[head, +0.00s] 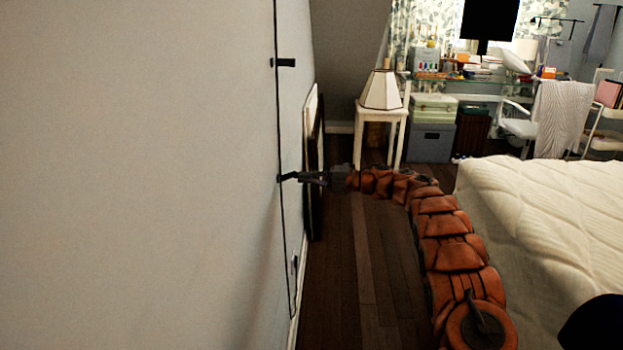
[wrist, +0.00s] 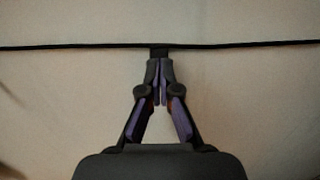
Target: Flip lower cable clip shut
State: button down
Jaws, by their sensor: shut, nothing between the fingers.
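A thin black cable (head: 277,120) runs down the pale wall and crosses the wrist view from side to side (wrist: 70,47). The upper cable clip (head: 286,62) is a small dark block on the cable, standing out from the wall. The lower cable clip (head: 286,177) is at my gripper (head: 303,178). In the wrist view the dark clip (wrist: 160,52) sits on the cable just beyond the fingertips. My gripper (wrist: 159,70) is shut and empty, its tips at or very near the clip. I cannot tell whether they touch or how far the lower clip is folded.
A bed (head: 550,215) stands at the right, with dark wooden floor (head: 360,270) between it and the wall. A framed panel (head: 315,160) leans on the wall beyond my gripper. A white stool (head: 380,116) with a lamp (head: 381,90) stands farther back.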

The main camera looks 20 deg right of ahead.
jog(key=shift+w, duration=0.15)
jog(key=w, duration=0.1)
jog(key=w+p, duration=0.2)
jog(key=shift+w+d, duration=0.3)
jog(key=v, duration=1.2)
dwell(0.6)
